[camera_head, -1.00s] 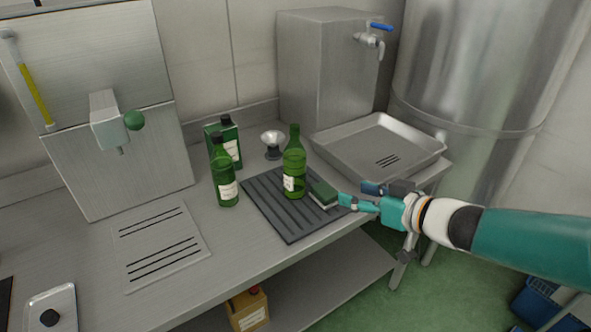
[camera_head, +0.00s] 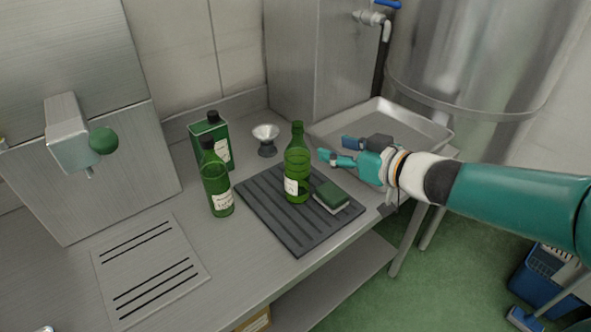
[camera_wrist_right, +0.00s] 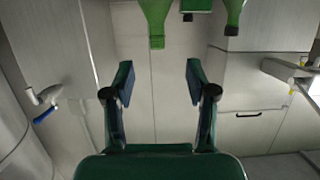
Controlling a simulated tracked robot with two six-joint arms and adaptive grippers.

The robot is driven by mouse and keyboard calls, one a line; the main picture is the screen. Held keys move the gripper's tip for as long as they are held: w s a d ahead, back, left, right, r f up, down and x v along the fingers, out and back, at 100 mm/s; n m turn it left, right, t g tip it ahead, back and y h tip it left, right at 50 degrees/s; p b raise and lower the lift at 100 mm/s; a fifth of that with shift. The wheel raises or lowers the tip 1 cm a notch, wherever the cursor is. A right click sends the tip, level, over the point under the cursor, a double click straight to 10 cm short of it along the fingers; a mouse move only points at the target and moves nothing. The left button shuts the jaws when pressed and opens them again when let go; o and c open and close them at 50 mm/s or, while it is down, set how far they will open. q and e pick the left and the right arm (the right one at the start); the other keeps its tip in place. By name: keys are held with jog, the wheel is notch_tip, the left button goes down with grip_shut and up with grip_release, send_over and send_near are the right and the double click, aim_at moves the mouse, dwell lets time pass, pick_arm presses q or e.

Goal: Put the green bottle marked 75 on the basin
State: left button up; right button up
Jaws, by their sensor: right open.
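A green bottle (camera_head: 297,172) without a cap stands upright on the dark ribbed mat (camera_head: 272,217). A second green bottle (camera_head: 216,182), with a dark cap, stands on the bench left of the mat. Both have pale labels; I cannot read a 75 on either. The basin (camera_head: 427,124), a shallow steel tray, is at the right end of the bench, partly behind my right gripper. My right gripper (camera_head: 337,149) is open and empty, right of the mat bottle and apart from it. In the right wrist view it (camera_wrist_right: 157,82) shows parted fingers, with bottle necks above. My left gripper is out of view.
A green and dark sponge (camera_head: 333,197) lies on the mat, right of the bottle. A green tin (camera_head: 222,146) and a small metal funnel-like cup (camera_head: 266,138) stand behind. A blue-handled tap (camera_head: 372,15) is above the basin. The slotted plate (camera_head: 150,270) at left is bare.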

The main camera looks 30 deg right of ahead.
aim_at(301, 135)
jog(key=b+x, duration=0.2)
jog(key=x, duration=0.6)
jog(key=shift+w+d+f, duration=0.1)
jog(key=shift+d+f, duration=0.05)
jog(key=shift+f, duration=0.1)
jog(key=shift+r+b+x, duration=0.1)
jog(key=shift+b+x, duration=0.2)
jog(key=shift+x, duration=1.25)
jog(key=shift+r+b+x, duration=0.15)
jog(key=shift+b+x, duration=0.1)
jog(key=shift+x, duration=1.25)
grip_shut()
jog(key=shift+r, duration=0.15)
